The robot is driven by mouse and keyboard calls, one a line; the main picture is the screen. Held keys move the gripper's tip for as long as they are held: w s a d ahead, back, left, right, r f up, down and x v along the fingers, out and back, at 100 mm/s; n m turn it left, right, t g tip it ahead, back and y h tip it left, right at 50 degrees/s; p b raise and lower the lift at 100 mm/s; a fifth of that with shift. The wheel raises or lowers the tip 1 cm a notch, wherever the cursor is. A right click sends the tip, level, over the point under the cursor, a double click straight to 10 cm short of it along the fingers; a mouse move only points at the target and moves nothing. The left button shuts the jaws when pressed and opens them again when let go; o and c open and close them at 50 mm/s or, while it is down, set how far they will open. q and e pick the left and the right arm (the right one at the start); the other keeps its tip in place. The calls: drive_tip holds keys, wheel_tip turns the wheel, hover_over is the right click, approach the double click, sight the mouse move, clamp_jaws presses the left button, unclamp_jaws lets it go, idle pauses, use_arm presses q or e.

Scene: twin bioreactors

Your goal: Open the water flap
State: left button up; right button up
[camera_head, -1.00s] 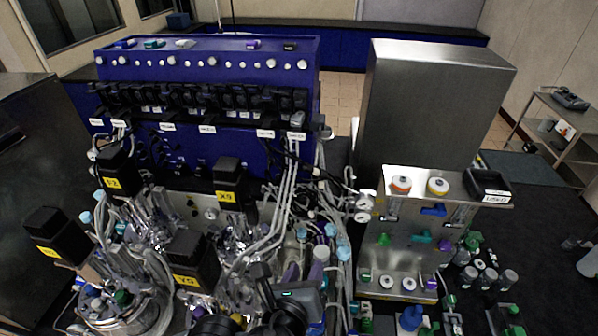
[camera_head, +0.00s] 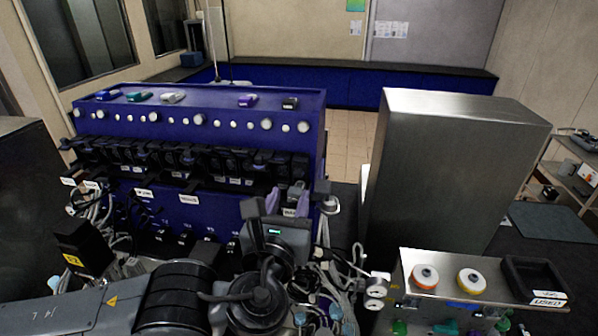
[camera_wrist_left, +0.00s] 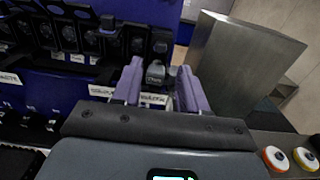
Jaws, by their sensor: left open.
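The blue pump cabinet (camera_head: 150,215) carries a row of black pump heads with flaps and white labels. At its right end is a grey flap (camera_wrist_left: 155,73), above a white label (camera_wrist_left: 153,99) that I take to be the water one; its text is too small to read surely. My left gripper (camera_head: 290,198) is open, its two purple fingers in front of this end of the row. In the left wrist view the gripper (camera_wrist_left: 160,88) has one finger on each side of the grey flap. Whether they touch it I cannot tell. My right gripper is out of view.
A tall steel box (camera_head: 455,165) stands right of the cabinet. Tubes and a black motor block (camera_head: 82,247) crowd the lower left. Floor shows behind.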

sight(297, 177)
use_arm(q)
drive_tip(key=w, duration=0.2)
drive_tip(key=w+d+p, duration=0.1)
drive_tip(key=w, duration=0.2)
drive_tip(key=w+p, duration=0.1)
drive_tip(key=w, duration=0.2)
drive_tip(key=shift+w+d, duration=0.15)
drive_tip(key=shift+d, duration=0.2)
drive_tip(key=shift+c, duration=0.3)
drive_tip(key=c, duration=0.7)
drive_tip(key=shift+o, duration=0.2)
